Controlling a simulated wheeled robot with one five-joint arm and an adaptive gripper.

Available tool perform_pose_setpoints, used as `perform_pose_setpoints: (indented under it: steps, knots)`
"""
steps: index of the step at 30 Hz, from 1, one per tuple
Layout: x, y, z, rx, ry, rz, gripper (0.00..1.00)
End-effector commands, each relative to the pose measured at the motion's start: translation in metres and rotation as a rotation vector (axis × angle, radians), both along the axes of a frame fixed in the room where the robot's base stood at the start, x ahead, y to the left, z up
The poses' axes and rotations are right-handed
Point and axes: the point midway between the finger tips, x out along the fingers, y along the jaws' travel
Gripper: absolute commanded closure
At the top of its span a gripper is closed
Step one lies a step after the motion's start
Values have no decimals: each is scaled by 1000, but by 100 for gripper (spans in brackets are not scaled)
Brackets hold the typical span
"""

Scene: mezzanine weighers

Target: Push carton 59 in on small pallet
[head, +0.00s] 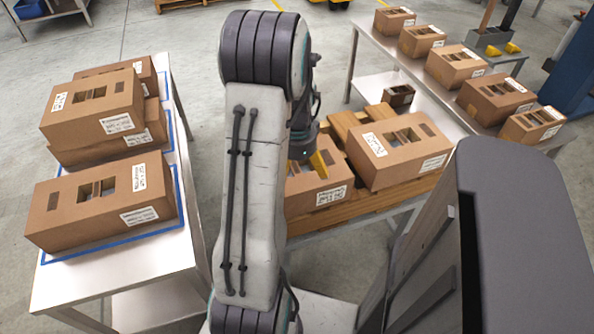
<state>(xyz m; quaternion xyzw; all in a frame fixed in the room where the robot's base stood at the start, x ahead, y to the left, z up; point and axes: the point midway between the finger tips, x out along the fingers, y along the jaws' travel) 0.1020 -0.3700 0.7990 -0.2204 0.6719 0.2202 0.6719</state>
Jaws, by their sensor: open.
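A small wooden pallet (428,188) lies on a low metal table right of centre. A brown carton (400,156) with two top openings and white labels sits on it. A second carton (305,188) sits at the pallet's left, partly hidden behind my arm. The label numbers are too small to read, so I cannot tell which is carton 59. My gripper (318,163) is over the second carton, mostly hidden by my arm; a yellow finger shows at its top opening. It is open, and I cannot tell whether it touches the carton.
A left metal table (110,283) with blue tape outlines bears a near carton (70,200) and stacked cartons (92,108) behind. A right bench holds a row of several cartons (495,98). A small dark-topped box (398,95) stands behind the pallet. Floor is clear between the tables.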

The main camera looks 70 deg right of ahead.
Motion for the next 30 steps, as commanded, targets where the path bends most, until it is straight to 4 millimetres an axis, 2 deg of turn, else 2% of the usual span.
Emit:
perform_pose_setpoints:
  steps: [5, 19, 30]
  knots:
    - [0, 0, -8, 2, 0, 1, 0]
    - [0, 1, -60, 4, 0, 1, 0]
    - [0, 0, -74, 1, 0, 1, 0]
